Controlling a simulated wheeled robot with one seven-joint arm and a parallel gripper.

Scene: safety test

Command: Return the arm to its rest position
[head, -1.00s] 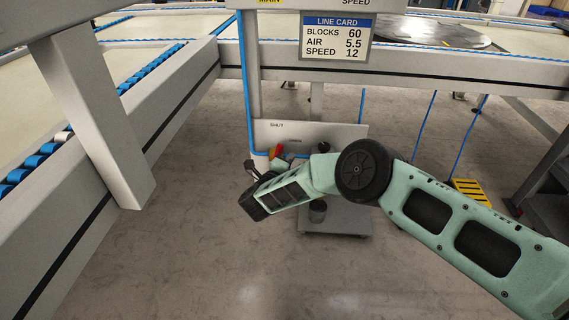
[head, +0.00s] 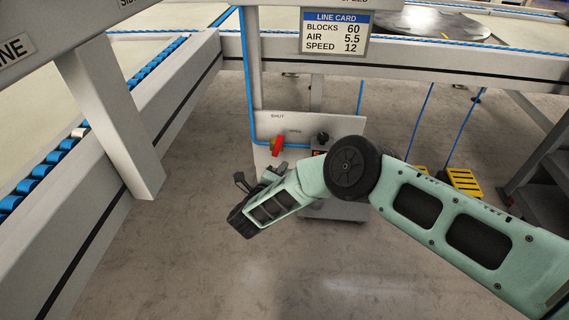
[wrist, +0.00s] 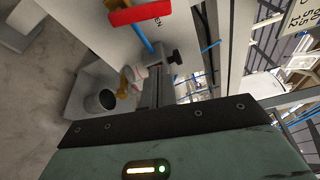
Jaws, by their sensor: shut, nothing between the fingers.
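My mint-green arm reaches in from the right in the head view, bent at a black joint. My gripper (head: 239,180) is at its end, left of and below the red valve handle (head: 277,146), apart from it. Its fingers are small and dark there. In the wrist view my gripper (wrist: 174,58) shows as dark fingers, shut with nothing held. The red handle (wrist: 140,12) is at the top of that view. In the head view it stands nearly upright on a pale panel (head: 345,127), below the word SHUT and left of OPEN.
A black knob (head: 322,137) is on the panel, right of the handle. A conveyor frame with a thick post (head: 110,120) stands at left, and a crossbeam (head: 420,66) runs behind. A yellow slotted item (head: 466,182) lies at right. The floor (head: 210,275) below my gripper is clear.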

